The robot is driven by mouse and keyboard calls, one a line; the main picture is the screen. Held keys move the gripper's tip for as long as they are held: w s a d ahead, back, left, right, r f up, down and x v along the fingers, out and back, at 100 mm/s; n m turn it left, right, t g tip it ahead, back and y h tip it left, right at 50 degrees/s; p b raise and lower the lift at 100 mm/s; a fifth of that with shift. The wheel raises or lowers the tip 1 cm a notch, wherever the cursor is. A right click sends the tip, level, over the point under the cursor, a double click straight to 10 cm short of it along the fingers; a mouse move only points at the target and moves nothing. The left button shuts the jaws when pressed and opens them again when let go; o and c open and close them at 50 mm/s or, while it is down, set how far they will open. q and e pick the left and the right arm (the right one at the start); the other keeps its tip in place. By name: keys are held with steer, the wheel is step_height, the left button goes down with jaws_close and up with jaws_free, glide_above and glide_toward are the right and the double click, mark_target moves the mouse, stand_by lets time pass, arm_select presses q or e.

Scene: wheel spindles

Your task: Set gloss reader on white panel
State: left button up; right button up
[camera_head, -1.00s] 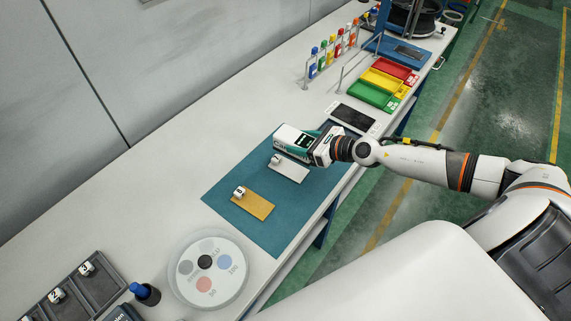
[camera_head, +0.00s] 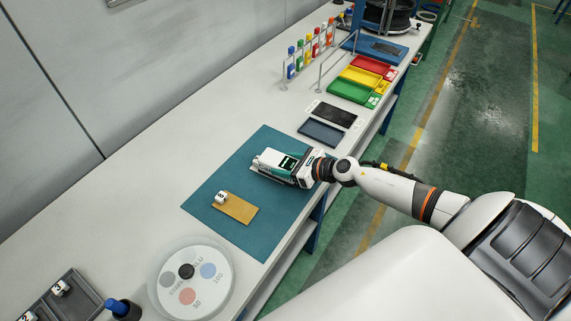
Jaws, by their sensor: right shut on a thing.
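The gloss reader (camera_head: 276,164), a teal and white block with a dark screen, is over the upper part of the blue-green mat (camera_head: 225,175). My right gripper (camera_head: 304,167) is shut on its right end. The white panel is covered by the reader and gripper; I cannot tell whether the reader touches it. A gold panel (camera_head: 238,209) with a small numbered white tag (camera_head: 221,197) lies on the mat, lower left of the reader. My left gripper is not in view.
A shallow dark blue tray (camera_head: 321,132) and a black flat device (camera_head: 335,114) lie beyond the mat. Green (camera_head: 351,94), yellow and red bins stand further back, near a rack of coloured bottles. A round disc (camera_head: 193,275) lies in front; the bench left of the mat is clear.

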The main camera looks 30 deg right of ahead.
steer(key=shift+f, duration=0.15)
steer(key=o, duration=1.2)
steer(key=shift+r, duration=0.25)
steer(key=shift+s+d, duration=0.15)
steer(key=shift+s, duration=0.05)
steer(key=b+v, duration=0.2)
steer(key=v, duration=0.7)
steer(key=shift+s+b, duration=0.25)
steer(key=shift+b, duration=0.15)
steer(key=shift+v, duration=1.05)
steer(key=shift+w+r, duration=0.1)
